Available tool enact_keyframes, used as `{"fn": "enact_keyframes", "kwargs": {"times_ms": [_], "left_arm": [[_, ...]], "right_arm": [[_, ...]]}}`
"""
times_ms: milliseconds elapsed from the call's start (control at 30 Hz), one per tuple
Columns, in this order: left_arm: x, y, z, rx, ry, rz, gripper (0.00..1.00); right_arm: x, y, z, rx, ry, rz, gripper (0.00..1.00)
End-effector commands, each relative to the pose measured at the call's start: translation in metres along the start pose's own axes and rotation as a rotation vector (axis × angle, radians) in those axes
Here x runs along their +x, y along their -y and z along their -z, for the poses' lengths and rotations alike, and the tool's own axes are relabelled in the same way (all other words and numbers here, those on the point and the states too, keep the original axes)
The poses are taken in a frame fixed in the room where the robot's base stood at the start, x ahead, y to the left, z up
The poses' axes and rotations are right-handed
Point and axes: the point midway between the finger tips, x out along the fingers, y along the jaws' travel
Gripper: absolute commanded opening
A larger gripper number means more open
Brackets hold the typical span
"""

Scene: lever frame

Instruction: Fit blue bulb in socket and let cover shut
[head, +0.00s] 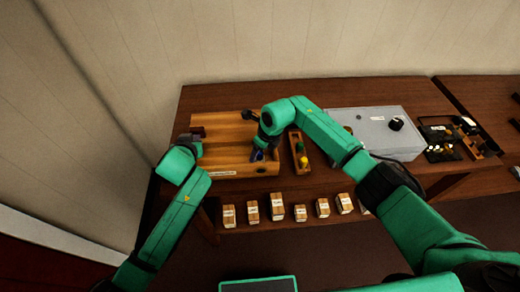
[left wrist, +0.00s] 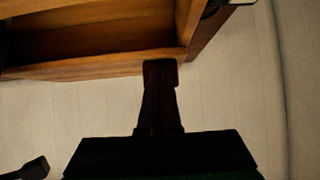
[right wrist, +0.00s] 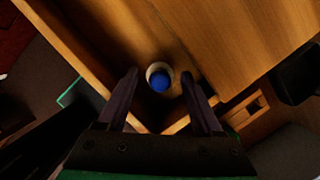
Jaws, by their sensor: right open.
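The blue bulb (right wrist: 160,82) sits inside a pale round ring, the socket (right wrist: 153,68), in the wooden frame (right wrist: 235,40). My right gripper (right wrist: 163,82) is open, its fingers on either side of the bulb with gaps. In the head view the right gripper (head: 262,152) is at the right part of the wooden frame (head: 225,155). My left gripper (head: 194,140) is at the frame's left edge, by a dark red block (head: 198,131). In the left wrist view its dark fingers (left wrist: 160,75) are together against the wood edge. I cannot make out the cover clearly.
A narrow wooden rack (head: 298,148) with green and yellow bulbs stands right of the frame. A grey box (head: 372,130) with a black knob and a black tray (head: 440,140) are further right.

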Motion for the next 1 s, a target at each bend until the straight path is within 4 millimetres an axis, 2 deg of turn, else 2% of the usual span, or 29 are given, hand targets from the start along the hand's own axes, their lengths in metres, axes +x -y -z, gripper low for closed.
{"fn": "enact_keyframes", "kwargs": {"times_ms": [167, 400, 500, 633, 1000], "left_arm": [[0.0, 0.0, 0.0, 0.0, -0.001, 0.0, 0.0], [0.0, 0.0, 0.0, 0.0, -0.001, 0.0, 0.0], [0.0, 0.0, 0.0, 0.0, -0.001, 0.0, 0.0], [0.0, 0.0, 0.0, 0.0, -0.001, 0.0, 0.0], [-0.005, 0.0, -0.002, -0.001, 0.0, -0.001, 0.0]], "right_arm": [[-0.023, 0.002, -0.001, -0.002, 0.004, 0.004, 0.67], [-0.088, 0.001, 0.0, -0.003, 0.005, 0.006, 0.67], [-0.108, 0.0, 0.0, -0.001, 0.003, 0.004, 0.67], [-0.12, -0.001, 0.001, -0.001, 0.001, 0.002, 0.67], [-0.124, -0.001, 0.0, -0.001, 0.001, 0.001, 0.67]]}}
